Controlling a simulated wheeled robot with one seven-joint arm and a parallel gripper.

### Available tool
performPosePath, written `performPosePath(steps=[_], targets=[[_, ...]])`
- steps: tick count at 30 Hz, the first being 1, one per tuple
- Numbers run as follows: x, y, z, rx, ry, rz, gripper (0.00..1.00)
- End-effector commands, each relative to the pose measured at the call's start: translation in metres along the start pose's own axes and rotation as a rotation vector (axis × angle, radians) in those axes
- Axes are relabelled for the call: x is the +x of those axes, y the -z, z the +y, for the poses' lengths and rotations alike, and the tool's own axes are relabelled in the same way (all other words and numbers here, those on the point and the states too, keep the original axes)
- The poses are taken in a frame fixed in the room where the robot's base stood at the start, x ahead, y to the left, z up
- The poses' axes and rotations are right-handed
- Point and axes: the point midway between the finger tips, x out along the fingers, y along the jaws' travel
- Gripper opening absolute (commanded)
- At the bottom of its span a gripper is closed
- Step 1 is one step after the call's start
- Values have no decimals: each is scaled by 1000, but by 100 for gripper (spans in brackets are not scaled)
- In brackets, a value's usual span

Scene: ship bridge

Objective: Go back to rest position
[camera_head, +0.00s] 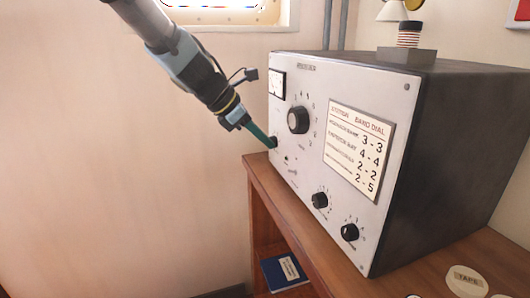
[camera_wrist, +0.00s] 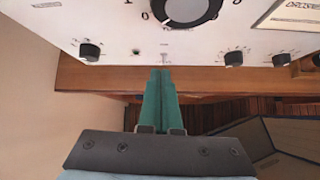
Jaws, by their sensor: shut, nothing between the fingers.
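My gripper (camera_head: 268,140) reaches down from the upper left in the camera_head view, its green fingers in front of the radio's left panel edge. In the wrist view the gripper (camera_wrist: 160,72) has its fingers together and empty, below the panel's large dial. The grey-faced radio (camera_head: 310,165) with a black case stands on a wooden desk. A small black knob (camera_wrist: 90,50) is left of the fingers in the wrist view, apart from them. The large dial knob (camera_head: 298,120) sits higher on the panel. Whether the fingertips touch the panel cannot be told.
The wooden desk (camera_head: 262,178) has a lower shelf with a blue book (camera_head: 284,271). Two more knobs (camera_head: 320,200) (camera_head: 349,232) sit lower right on the panel. The area before the bare wall (camera_head: 110,170) at left is free.

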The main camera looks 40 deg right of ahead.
Motion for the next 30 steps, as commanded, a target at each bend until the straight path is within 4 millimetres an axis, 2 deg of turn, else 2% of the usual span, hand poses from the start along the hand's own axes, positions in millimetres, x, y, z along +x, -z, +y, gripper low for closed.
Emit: performPosePath(steps=[20, 23, 25, 29, 30], targets=[[-3, 2, 1, 5, -3, 7, 0], [-13, 24, 5, 52, -18, 43, 0], [-28, 53, 9, 121, -35, 97, 0], [-69, 130, 10, 315, -46, 245, 0], [-84, 156, 8, 381, -40, 296, 0]])
